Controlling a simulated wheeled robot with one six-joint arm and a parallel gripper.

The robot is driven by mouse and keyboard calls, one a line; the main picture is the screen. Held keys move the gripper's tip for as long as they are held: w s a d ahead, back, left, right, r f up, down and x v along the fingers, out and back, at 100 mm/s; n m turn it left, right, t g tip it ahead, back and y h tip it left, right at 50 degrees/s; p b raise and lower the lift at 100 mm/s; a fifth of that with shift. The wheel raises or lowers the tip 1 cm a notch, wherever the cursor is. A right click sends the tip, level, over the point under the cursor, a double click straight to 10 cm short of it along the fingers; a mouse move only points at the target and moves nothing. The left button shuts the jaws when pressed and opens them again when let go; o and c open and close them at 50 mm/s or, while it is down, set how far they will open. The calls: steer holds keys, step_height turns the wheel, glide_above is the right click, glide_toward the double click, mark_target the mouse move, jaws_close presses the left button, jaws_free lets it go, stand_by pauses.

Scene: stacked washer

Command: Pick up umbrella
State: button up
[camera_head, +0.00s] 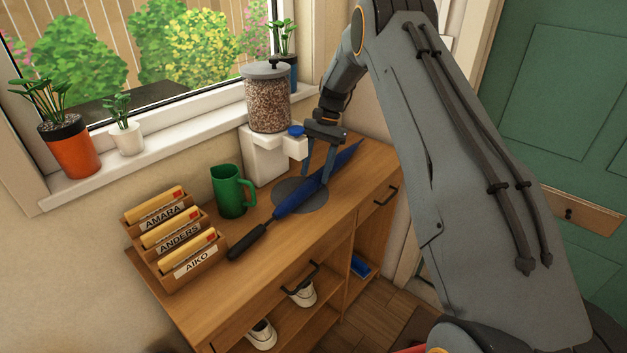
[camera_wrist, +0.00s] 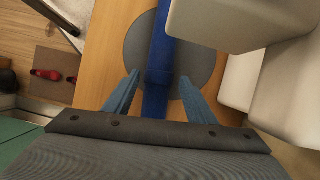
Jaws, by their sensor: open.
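A closed blue umbrella (camera_head: 290,201) with a black handle (camera_head: 247,243) lies diagonally on the wooden cabinet top, across a round grey mat (camera_head: 316,197). My gripper (camera_head: 317,176) is over the umbrella's middle to upper part. In the wrist view, the umbrella (camera_wrist: 160,55) runs between the two open blue-grey fingers (camera_wrist: 158,80), one on each side, with gaps visible. I cannot tell how far the fingertips reach down beside it. The umbrella's far tip shows behind my gripper in the head view.
A white dispenser (camera_head: 263,158) with a jar (camera_head: 268,100) stands close beside my gripper. A green mug (camera_head: 230,190) and name-labelled wooden holders (camera_head: 177,240) stand to the left. Potted plants line the windowsill. The cabinet's front edge and drawer handles (camera_head: 300,277) lie toward me.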

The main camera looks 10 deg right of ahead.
steer(key=shift+x, duration=1.1)
steer(key=shift+d, duration=0.1)
jaws_close()
steer(key=shift+r, duration=0.1)
